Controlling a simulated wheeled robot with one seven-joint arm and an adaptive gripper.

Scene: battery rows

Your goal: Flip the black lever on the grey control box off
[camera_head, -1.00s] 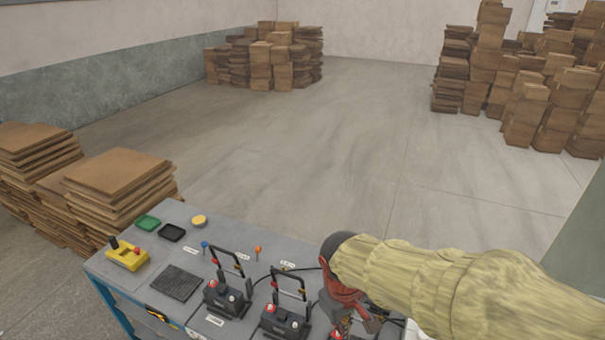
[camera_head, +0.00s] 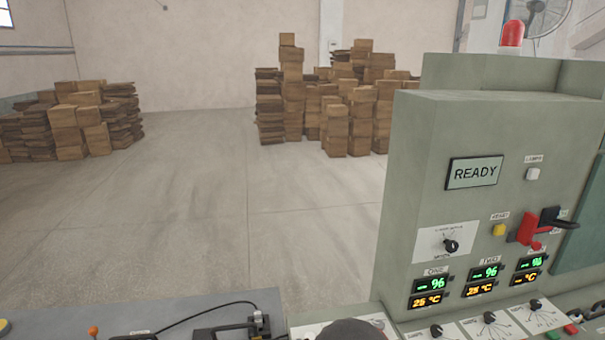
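The grey-green control box (camera_head: 410,190) stands upright at the right. A black lever (camera_head: 558,220) sticks out to the right from a red mount (camera_head: 527,229) on its front face. The lever's handle lies roughly level; its on or off marking is too small to read. A display (camera_head: 474,172) on the box reads READY. My gripper is not in view. A dark rounded part at the bottom edge seems to be my arm, well below and left of the lever.
Beside the lever are a yellow button (camera_head: 499,230), a black knob (camera_head: 451,246) and several small readouts. More knobs sit on the sloped panel (camera_head: 465,328) below. A workbench (camera_head: 60,322) with black-handled devices runs along the lower left. Stacked cartons (camera_head: 345,110) stand far back.

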